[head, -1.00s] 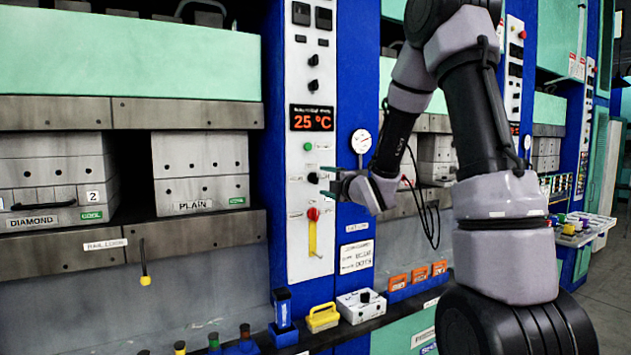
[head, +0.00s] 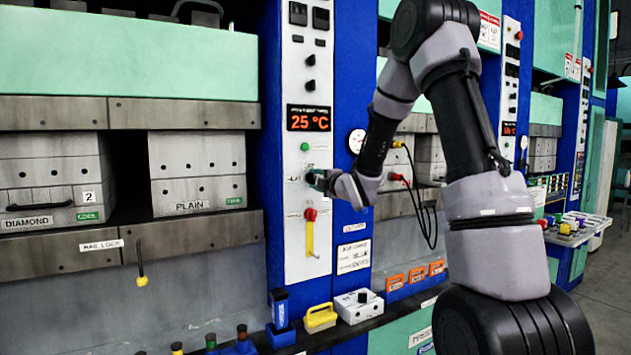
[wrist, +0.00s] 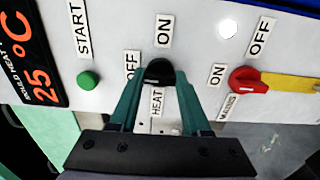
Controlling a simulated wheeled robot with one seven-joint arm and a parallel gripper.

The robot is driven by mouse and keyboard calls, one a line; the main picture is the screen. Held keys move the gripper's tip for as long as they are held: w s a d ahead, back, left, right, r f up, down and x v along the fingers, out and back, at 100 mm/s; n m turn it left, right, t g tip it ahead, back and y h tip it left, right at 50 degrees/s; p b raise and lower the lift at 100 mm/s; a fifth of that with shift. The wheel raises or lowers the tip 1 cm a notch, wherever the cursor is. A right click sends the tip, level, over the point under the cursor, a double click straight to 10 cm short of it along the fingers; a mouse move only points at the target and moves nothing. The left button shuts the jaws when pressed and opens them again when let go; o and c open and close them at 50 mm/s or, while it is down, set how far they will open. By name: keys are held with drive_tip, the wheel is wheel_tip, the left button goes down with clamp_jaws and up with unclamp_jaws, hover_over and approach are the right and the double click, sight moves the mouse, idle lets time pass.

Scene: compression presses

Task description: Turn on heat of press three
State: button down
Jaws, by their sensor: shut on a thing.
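The control panel (head: 296,255) of the nearest press shows an orange 25 °C display (head: 308,118). In the wrist view a black knob (wrist: 158,72) sits above the HEAT label (wrist: 157,103), between OFF on its left and ON above. My gripper (wrist: 158,82) has its green fingers on both sides of this knob and is shut on it. In the head view my gripper (head: 316,180) is at the panel below the green button and hides most of the knob. No press number is readable on this panel.
A green START button (wrist: 88,80) is left of the knob. A red mains knob (wrist: 248,80) with a yellow lever is on its right. In the head view a ledge below holds a yellow-handled item (head: 320,317) and a white box (head: 358,305).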

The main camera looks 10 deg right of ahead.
drive_tip(key=shift+m, duration=0.3)
drive_tip(key=m, duration=1.2)
drive_tip(key=shift+f+m, duration=0.1)
drive_tip(key=shift+m, duration=0.2)
drive_tip(key=m, duration=0.4)
drive_tip(key=shift+m, duration=0.3)
drive_tip(key=shift+c, duration=1.8)
unclamp_jaws()
